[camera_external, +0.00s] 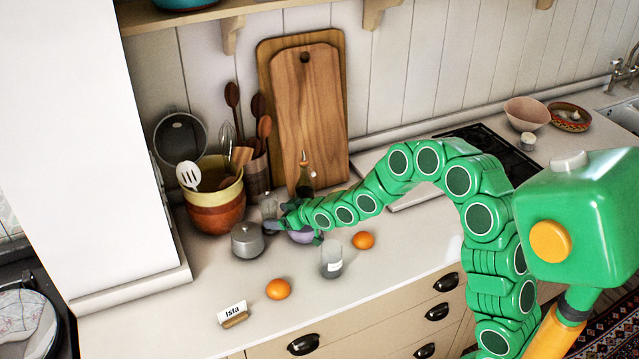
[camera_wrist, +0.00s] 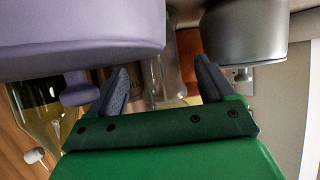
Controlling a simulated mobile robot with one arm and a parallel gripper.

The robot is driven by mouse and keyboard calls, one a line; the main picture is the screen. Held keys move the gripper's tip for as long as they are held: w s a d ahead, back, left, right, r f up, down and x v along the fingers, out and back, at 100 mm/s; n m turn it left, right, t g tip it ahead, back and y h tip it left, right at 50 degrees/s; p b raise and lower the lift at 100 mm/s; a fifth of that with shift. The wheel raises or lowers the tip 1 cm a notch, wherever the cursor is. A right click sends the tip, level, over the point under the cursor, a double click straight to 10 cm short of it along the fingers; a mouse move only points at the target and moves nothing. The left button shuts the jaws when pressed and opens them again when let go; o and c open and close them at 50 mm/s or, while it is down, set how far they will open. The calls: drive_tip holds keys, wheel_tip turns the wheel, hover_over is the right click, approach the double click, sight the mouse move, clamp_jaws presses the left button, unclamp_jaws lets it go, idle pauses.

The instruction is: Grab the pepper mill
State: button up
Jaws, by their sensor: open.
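A small clear glass item (camera_external: 268,205), which looks like the pepper mill, stands behind the grey lidded pot (camera_external: 247,241). I cannot see it clearly enough to be sure. In the wrist view a clear glass body (camera_wrist: 153,84) shows between my fingers, farther off, its outline blurred. My gripper (camera_external: 281,217) is open and empty, low over the counter between the pot and a lilac cup (camera_external: 301,236). In the wrist view my gripper (camera_wrist: 163,72) has its fingers apart, with the lilac cup (camera_wrist: 80,28) at left and the pot (camera_wrist: 243,30) at right.
Stacked bowls (camera_external: 215,205) stand behind the pot. An oil bottle (camera_external: 305,182) stands behind my arm, also at left in the wrist view (camera_wrist: 45,110). A labelled glass jar (camera_external: 332,259) and two oranges (camera_external: 278,289) (camera_external: 363,240) are nearer the front. A name card (camera_external: 232,313) lies front left.

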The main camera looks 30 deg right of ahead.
drive_tip(key=shift+x, duration=1.05)
drive_tip(key=shift+c, duration=0.3)
drive_tip(key=c, duration=1.2)
